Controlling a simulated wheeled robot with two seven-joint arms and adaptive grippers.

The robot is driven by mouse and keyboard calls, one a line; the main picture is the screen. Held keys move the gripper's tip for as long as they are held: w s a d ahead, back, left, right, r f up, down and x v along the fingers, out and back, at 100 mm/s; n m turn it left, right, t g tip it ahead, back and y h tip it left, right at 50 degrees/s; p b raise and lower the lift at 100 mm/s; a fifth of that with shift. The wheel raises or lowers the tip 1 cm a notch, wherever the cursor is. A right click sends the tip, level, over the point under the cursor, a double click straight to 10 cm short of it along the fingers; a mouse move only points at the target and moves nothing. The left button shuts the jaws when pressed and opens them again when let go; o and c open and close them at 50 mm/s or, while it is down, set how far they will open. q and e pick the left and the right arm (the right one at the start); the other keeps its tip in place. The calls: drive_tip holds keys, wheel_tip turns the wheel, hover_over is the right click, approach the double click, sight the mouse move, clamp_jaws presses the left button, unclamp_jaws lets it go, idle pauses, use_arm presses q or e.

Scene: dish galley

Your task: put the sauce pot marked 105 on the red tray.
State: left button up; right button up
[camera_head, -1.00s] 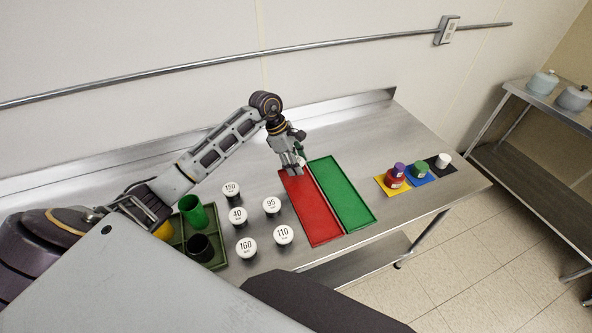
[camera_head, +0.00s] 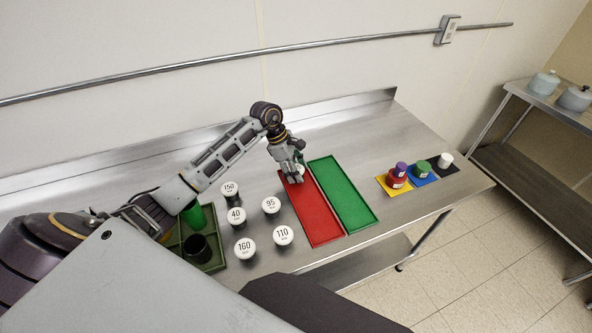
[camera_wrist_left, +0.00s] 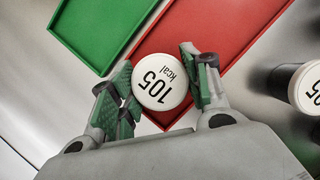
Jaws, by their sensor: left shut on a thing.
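The sauce pot marked 105 (camera_wrist_left: 160,82) has a white lid with black print and sits between the fingers of my left gripper (camera_wrist_left: 158,88). In the head view my left gripper (camera_head: 294,172) is shut on it at the far end of the red tray (camera_head: 312,212), and the fingers mostly hide the pot. The red tray also shows behind the pot in the left wrist view (camera_wrist_left: 210,38). I cannot tell whether the pot touches the tray. My right gripper is not in view.
A green tray (camera_head: 343,195) lies right of the red one. Pots marked 150 (camera_head: 229,188), 40 (camera_head: 236,216), 95 (camera_head: 271,205), 160 (camera_head: 245,248) and 110 (camera_head: 283,236) stand left of it. A dark green crate (camera_head: 215,262) holds cups. Coloured mats with small items lie at the right.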

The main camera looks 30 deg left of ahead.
use_arm(q)
drive_tip(key=o, duration=1)
drive_tip(key=shift+r, duration=0.15)
drive_tip(key=shift+a+r+p, duration=0.25)
drive_tip(key=shift+r+p, duration=0.3)
drive_tip(key=shift+r, duration=0.15)
drive_tip(key=shift+p+v, duration=1.9)
drive_tip(key=shift+v, duration=3.35)
drive_tip(key=shift+s+f, duration=0.1)
